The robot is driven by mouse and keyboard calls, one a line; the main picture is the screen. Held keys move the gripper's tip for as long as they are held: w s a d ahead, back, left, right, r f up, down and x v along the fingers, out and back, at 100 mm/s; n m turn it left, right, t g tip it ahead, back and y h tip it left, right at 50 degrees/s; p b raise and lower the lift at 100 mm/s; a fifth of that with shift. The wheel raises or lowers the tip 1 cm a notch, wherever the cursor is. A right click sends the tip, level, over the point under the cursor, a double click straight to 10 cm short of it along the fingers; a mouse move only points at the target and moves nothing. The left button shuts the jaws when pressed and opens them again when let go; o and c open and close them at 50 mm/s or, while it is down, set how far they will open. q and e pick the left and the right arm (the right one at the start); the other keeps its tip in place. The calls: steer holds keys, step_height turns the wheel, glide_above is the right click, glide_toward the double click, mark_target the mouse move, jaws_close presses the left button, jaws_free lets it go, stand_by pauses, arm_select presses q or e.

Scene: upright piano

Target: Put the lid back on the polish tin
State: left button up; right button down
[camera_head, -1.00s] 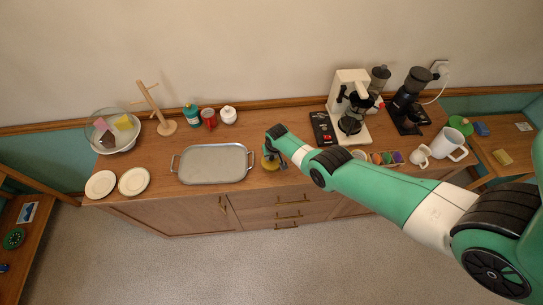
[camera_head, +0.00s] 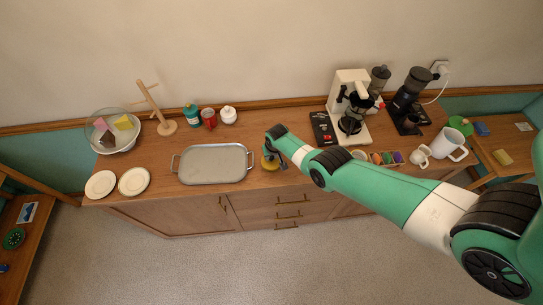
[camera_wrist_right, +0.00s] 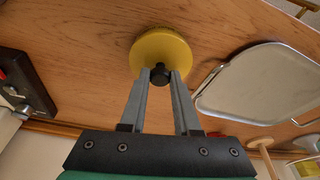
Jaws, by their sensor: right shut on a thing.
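A round yellow lid (camera_wrist_right: 160,47) with a black knob (camera_wrist_right: 160,75) shows in the right wrist view. My right gripper (camera_wrist_right: 161,78) is shut on the knob, one finger on each side. In the head view the yellow lid (camera_head: 270,164) is at the front part of the wooden sideboard, just right of the grey tray, partly covered by my right gripper (camera_head: 274,156). I cannot tell whether a tin is under the lid or whether the lid touches anything below. My left gripper is not in view.
The grey tray (camera_head: 214,164) lies close to the left of the lid. A black switch box (camera_head: 323,129) and a white coffee maker (camera_head: 349,100) stand to the right. A pale round thing (camera_head: 359,154) is partly hidden by my right arm. Behind the lid the wood is bare.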

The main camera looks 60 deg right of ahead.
steer(key=shift+f, duration=0.15)
stand_by(0.4)
steer(key=shift+c, duration=0.4)
jaws_free()
stand_by(0.4)
step_height(320, 180, up, 7)
steer(key=p, duration=0.7)
jaws_close()
stand_by(0.6)
stand_by(0.8)
